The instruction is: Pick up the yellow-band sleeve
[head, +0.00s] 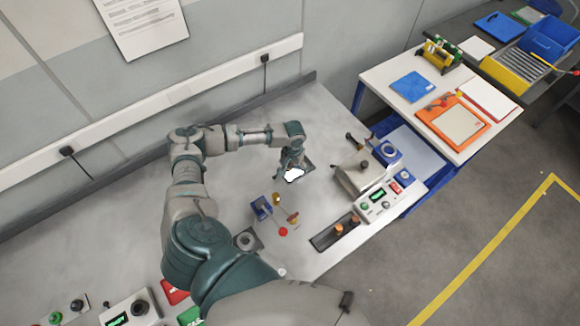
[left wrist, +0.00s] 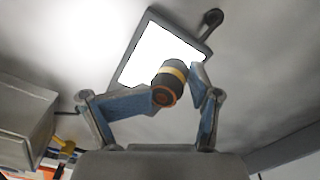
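The yellow-band sleeve (left wrist: 171,82) is a dark cylinder with a pale yellow band and an orange-brown end, seen tilted in the left wrist view. My left gripper (left wrist: 176,88) has its two fingertips against opposite sides of it, shut on it. Behind the sleeve is a bright white panel in a dark frame (left wrist: 140,62). In the head view my left gripper (head: 291,160) is over the bench beside the bright panel (head: 295,175), and the sleeve cannot be made out there. My right gripper is not in view.
A blue holder (head: 262,208) and a red ball (head: 283,232) are nearer on the bench (head: 325,115). A dark tray (head: 322,241) with copper-coloured pieces, a grey machine (head: 358,178) and a control box (head: 378,205) stand to the right. A wall borders the back.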

